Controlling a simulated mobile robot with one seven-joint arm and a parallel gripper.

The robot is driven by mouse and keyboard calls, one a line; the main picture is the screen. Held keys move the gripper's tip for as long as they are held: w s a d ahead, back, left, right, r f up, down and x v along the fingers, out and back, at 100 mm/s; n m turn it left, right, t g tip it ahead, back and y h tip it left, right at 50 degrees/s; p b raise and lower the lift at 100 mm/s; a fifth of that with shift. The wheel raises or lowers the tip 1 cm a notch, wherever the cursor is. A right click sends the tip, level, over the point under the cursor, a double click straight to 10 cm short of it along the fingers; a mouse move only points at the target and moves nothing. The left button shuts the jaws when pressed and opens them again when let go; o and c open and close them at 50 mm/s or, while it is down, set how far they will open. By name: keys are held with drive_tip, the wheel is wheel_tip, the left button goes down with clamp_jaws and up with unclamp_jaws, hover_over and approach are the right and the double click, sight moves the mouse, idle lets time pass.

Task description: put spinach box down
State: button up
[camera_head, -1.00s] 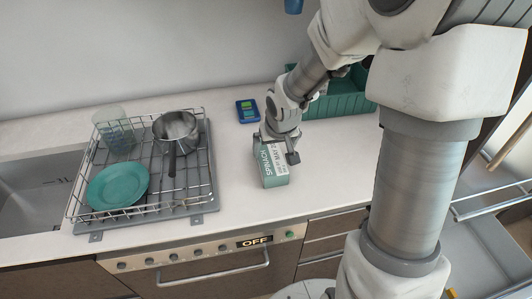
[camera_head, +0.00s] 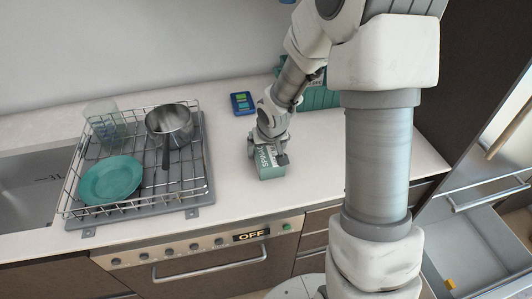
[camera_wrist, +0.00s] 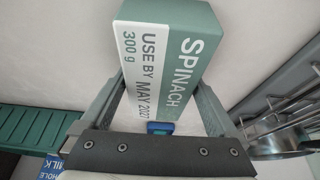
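The spinach box (camera_head: 270,170) is a green carton with a white label, over the white counter to the right of the dish rack. I cannot tell for sure whether its underside touches the counter. My gripper (camera_head: 269,150) is at the upper part of the box. In the wrist view, the spinach box (camera_wrist: 172,50) lies between the two fingers of my gripper (camera_wrist: 160,88), one at each side and seemingly in contact with it.
A wire dish rack (camera_head: 196,207) holds a teal plate (camera_head: 111,180), a pot (camera_head: 168,122) and a clear container (camera_head: 104,124). A blue device (camera_head: 242,103) lies behind the box. A green crate (camera_head: 322,97) stands at the back right. Counter around the box is clear.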

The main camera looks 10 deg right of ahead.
clamp_jaws()
drive_tip(key=shift+r, duration=0.2)
wheel_tip(320, 180, up, 4)
drive_tip(key=shift+r+p, duration=0.2)
drive_tip(key=shift+p, duration=0.5)
drive_tip(key=s+d+r+p, duration=0.5)
drive_tip(key=s+d+r, duration=0.1)
drive_tip(key=s, duration=0.3)
drive_tip(key=shift+s+r+p, duration=0.15)
drive_tip(key=shift+s+p, duration=0.2)
drive_tip(key=shift+p, duration=0.05)
